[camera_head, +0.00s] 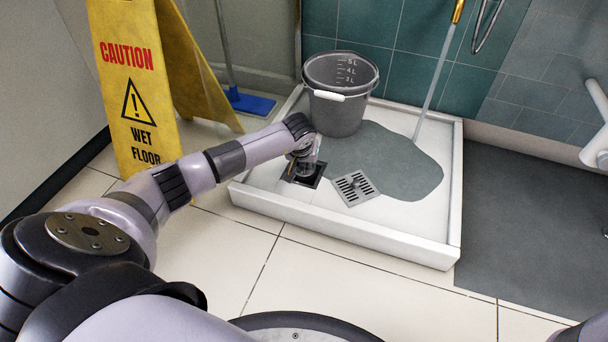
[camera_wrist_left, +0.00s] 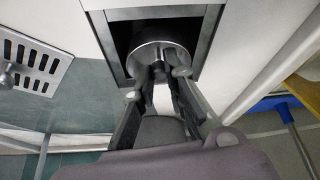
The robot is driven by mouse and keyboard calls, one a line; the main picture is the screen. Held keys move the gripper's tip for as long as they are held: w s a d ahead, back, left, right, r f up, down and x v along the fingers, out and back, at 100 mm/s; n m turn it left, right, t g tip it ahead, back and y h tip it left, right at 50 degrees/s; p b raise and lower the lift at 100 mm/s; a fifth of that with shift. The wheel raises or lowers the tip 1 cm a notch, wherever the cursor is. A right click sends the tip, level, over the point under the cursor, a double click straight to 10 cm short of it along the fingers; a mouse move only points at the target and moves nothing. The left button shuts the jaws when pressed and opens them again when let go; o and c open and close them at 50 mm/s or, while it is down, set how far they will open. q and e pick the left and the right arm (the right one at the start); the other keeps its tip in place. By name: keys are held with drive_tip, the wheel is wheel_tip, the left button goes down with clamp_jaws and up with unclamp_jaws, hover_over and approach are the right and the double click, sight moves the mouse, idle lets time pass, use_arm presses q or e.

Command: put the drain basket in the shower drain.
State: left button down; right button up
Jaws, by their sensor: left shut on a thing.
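The drain basket (camera_wrist_left: 160,57) is a round metal cup with a central knob. My left gripper (camera_wrist_left: 162,75) is shut on its knob in the left wrist view. The basket is at the square dark opening of the shower drain (camera_wrist_left: 121,42), within its outline; how deep it sits I cannot tell. In the head view my left gripper (camera_head: 306,160) is over the drain opening (camera_head: 316,181) and mostly hides the basket. The slotted metal drain cover (camera_head: 355,188) lies on the tray to the right of the opening. My right gripper is not in view.
The white shower tray (camera_head: 340,232) has a raised rim and a grey wet patch (camera_head: 405,165). A grey bucket (camera_head: 338,112) stands behind the drain. A yellow wet floor sign (camera_head: 132,90) and a blue mop head (camera_head: 248,103) are at the left.

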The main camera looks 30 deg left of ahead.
sight(304, 172)
use_arm(q)
drive_tip(key=shift+f+b, duration=0.95)
drive_tip(key=shift+f, duration=0.9)
drive_tip(key=c, duration=1.6)
unclamp_jaws()
drive_tip(key=shift+c, duration=0.2)
drive_tip(key=shift+r, duration=0.1)
drive_tip(key=p+v, duration=0.8)
drive_tip(key=v, duration=0.4)
drive_tip(key=shift+p, duration=0.35)
drive_tip(key=shift+r, duration=0.1)
